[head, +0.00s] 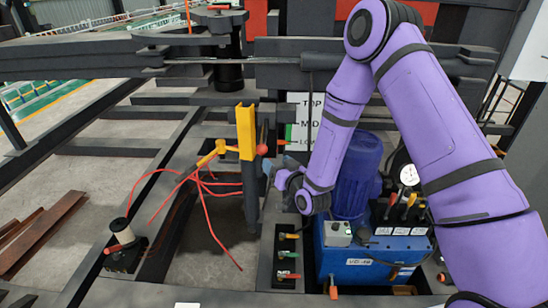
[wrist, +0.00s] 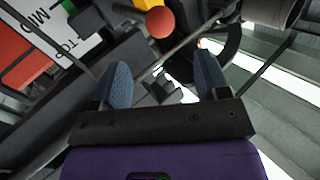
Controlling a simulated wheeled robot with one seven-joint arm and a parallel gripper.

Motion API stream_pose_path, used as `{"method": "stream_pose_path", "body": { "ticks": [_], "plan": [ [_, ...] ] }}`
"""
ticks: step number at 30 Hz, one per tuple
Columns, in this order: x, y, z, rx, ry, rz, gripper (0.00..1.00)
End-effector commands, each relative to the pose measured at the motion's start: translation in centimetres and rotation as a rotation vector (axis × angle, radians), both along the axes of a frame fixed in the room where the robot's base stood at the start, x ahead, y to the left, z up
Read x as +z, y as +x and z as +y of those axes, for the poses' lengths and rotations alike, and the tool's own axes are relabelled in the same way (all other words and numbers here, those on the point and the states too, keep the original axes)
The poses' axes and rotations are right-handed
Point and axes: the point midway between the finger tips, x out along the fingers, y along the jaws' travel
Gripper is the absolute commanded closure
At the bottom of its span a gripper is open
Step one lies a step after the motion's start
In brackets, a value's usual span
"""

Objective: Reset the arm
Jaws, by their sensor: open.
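My purple arm (head: 440,120) reaches down from the upper right in the head view. My gripper (head: 270,168) is beside the red ball (head: 262,150) near the yellow post (head: 246,133), and it looks apart from it. In the wrist view my gripper (wrist: 164,80) has its two blue-grey fingers spread, with nothing held between them. The red ball (wrist: 161,23) shows beyond the fingertips, with a bit of yellow (wrist: 149,4) behind it. The exact gap between fingers and ball is hard to tell.
A blue hydraulic unit (head: 350,262) with a motor (head: 358,170), gauge (head: 409,175) and levers stands below my arm. A label board with TOP and MID (head: 303,122) is behind my gripper. Red wires (head: 205,195) hang at left. Dark frame beams (head: 110,147) surround the area.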

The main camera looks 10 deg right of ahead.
Motion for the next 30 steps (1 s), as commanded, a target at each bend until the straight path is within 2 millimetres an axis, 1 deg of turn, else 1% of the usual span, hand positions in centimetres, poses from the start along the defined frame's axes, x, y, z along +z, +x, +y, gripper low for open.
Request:
{"method": "stream_pose_path", "body": {
  "ticks": [2,5,11,16,20,23,26,30],
  "plan": [
    [0.5,0.2,-0.1,0.0,-0.008,0.003,0.31],
    [2.0,0.6,-0.4,0.002,-0.036,0.021,0.31],
    [6.6,1.3,-1.9,0.0,-0.132,0.101,0.31],
    [10.7,1.0,-3.6,-0.017,-0.212,0.18,0.31],
    [13.7,0.1,-5.1,-0.035,-0.266,0.242,0.31],
    [15.9,-0.9,-6.4,-0.053,-0.303,0.294,0.31],
    [18.1,-2.2,-7.6,-0.074,-0.335,0.344,0.31],
    [21.0,-4.6,-9.5,-0.105,-0.375,0.419,0.31]
  ]
}}
